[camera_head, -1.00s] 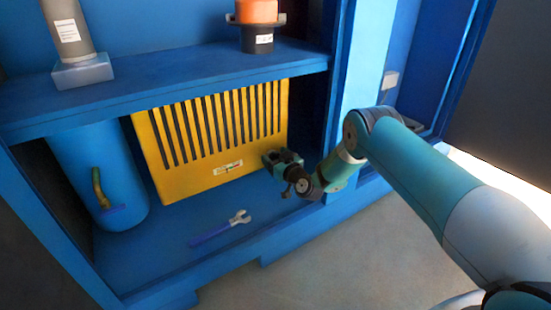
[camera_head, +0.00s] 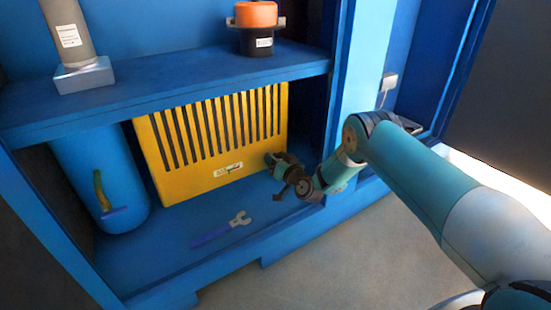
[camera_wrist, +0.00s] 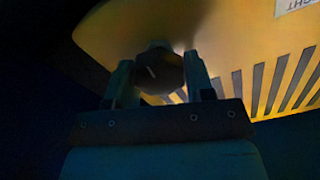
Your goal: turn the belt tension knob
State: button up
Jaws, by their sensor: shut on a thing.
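The belt tension knob (camera_wrist: 158,70) is a dark round knob with a pale line on its face, on the yellow slotted guard (camera_wrist: 235,40). In the wrist view it sits between the two fingers of my gripper (camera_wrist: 160,75), which is shut on it. In the head view my gripper (camera_head: 272,160) is at the lower right end of the yellow guard (camera_head: 175,180) and hides the knob.
A wrench with a blue handle (camera_head: 212,236) lies on the lower floor left of my arm. A blue tank (camera_head: 100,160) stands at the left. The shelf (camera_head: 180,80) above carries a grey cylinder (camera_head: 68,30) and an orange-topped part (camera_head: 256,16). A blue post (camera_head: 345,70) rises beside my arm.

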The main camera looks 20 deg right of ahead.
jog(key=shift+f+m, duration=0.15)
jog(key=shift+m, duration=1.95)
jog(key=o, duration=0.9)
jog(key=shift+d, duration=0.1)
jog(key=shift+p, duration=0.3)
jog(key=shift+p+v, duration=8.7)
jog(key=shift+p, duration=1.3)
